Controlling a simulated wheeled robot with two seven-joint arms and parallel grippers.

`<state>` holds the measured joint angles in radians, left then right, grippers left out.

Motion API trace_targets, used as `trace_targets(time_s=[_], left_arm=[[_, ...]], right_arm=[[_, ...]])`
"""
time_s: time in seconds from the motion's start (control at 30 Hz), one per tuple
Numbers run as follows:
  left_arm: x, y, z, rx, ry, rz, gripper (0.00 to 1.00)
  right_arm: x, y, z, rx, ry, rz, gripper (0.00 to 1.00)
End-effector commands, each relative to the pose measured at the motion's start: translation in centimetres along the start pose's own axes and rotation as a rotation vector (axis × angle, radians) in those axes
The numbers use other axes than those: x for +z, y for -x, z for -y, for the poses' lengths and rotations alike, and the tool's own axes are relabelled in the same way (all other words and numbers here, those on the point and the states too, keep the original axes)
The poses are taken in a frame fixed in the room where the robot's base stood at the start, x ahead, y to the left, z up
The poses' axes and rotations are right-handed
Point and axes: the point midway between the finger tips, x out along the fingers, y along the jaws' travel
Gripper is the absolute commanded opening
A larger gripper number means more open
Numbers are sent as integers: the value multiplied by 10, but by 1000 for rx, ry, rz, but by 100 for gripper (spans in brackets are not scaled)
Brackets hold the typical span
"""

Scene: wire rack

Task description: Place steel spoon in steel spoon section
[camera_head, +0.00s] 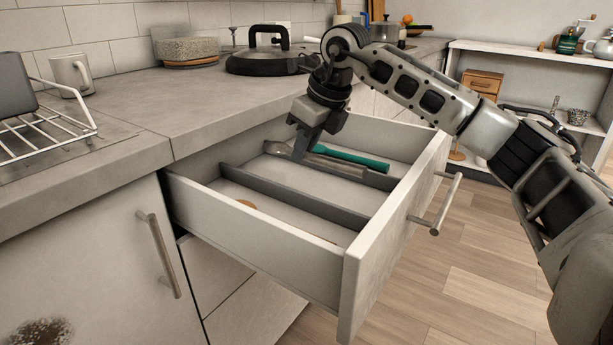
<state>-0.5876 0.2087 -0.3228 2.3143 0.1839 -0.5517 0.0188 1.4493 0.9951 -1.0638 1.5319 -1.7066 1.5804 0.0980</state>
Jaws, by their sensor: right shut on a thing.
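My right gripper (303,150) reaches down into the open drawer (262,236) from above. It is shut on a long grey metal utensil, which looks like the steel spoon (335,165). The spoon lies low in the far section, beyond the grey divider (290,198), with its wider end left of the fingers. I cannot tell whether it touches the drawer floor. A teal-handled utensil (350,157) lies just behind it in the same section. The fingertips are partly hidden against the spoon. My left gripper is not in view.
The near section holds a small brown piece (245,203), partly hidden by the drawer wall. The drawer front has a bar handle (436,212). On the counter stand a lidded pan (268,64), a stone-like pot (187,50), a mug (71,75) and a wire rack (45,135).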

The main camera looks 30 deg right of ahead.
Motion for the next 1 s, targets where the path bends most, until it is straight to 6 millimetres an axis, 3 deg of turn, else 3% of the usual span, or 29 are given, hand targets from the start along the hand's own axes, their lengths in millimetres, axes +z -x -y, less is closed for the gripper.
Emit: trace_targets(time_s=[0.1,0.37,0.6,0.97,1.0], left_arm=[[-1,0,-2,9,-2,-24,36],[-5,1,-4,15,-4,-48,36],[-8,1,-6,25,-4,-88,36],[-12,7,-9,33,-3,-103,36],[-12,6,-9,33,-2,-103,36]], right_arm=[[-1,-23,13,1,-2,-1,0],[-1,-39,25,1,-1,0,0],[-12,-70,29,0,1,-2,0],[-13,-74,29,0,0,1,0],[-13,-75,29,0,0,1,20]])
